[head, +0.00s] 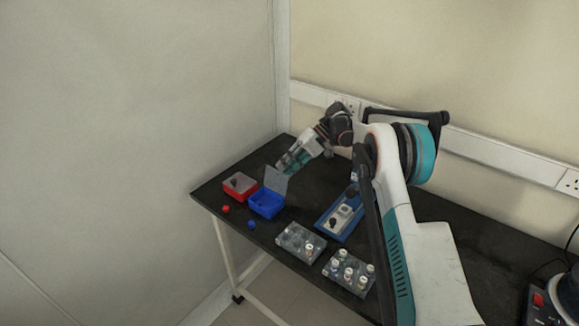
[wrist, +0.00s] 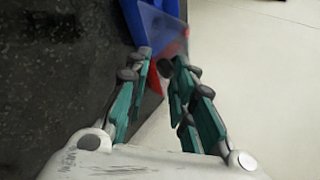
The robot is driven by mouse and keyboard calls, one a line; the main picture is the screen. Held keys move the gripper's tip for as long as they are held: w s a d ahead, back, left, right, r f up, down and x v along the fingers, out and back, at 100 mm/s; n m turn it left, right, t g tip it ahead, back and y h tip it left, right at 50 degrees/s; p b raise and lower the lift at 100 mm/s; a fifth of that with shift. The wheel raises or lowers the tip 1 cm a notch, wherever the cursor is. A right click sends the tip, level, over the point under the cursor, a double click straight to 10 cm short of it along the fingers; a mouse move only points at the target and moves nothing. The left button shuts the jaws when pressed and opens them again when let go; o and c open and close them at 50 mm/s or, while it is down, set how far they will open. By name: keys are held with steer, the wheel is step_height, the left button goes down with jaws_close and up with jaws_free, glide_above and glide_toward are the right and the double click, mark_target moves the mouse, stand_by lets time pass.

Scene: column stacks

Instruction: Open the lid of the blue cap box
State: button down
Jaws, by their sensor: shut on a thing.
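The blue cap box (head: 266,205) stands near the table's left end. Its translucent grey lid (head: 276,180) is raised, standing steeply tilted at the box's back edge. In the wrist view the blue box (wrist: 131,14) shows at the top, with the see-through lid (wrist: 158,27) beside it. My gripper (head: 281,167) is at the raised lid, behind it in the head view. In the wrist view its fingers (wrist: 154,60) are closed around the lid's edge; the exact contact is hard to make out.
A red box (head: 240,186) with a translucent lid stands left of the blue one. A red cap (head: 225,209) and a blue cap (head: 251,224) lie in front. A blue tray (head: 338,222) and clear racks (head: 300,242) with vials stand right. The wall is close on the left.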

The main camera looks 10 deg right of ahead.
steer(key=shift+s+a+f, duration=0.1)
steer(key=shift+s+f, duration=0.05)
steer(key=shift+f, duration=0.35)
steer(key=shift+s+a+f, duration=0.1)
steer(key=shift+s+f, duration=0.05)
steer(key=shift+f, duration=0.35)
steer(key=c, duration=1.4)
jaws_free()
steer(key=shift+c, duration=0.2)
steer(key=shift+w, duration=0.15)
steer(key=shift+r, duration=0.1)
steer(key=v, duration=1.2)
steer(key=shift+r, duration=0.35)
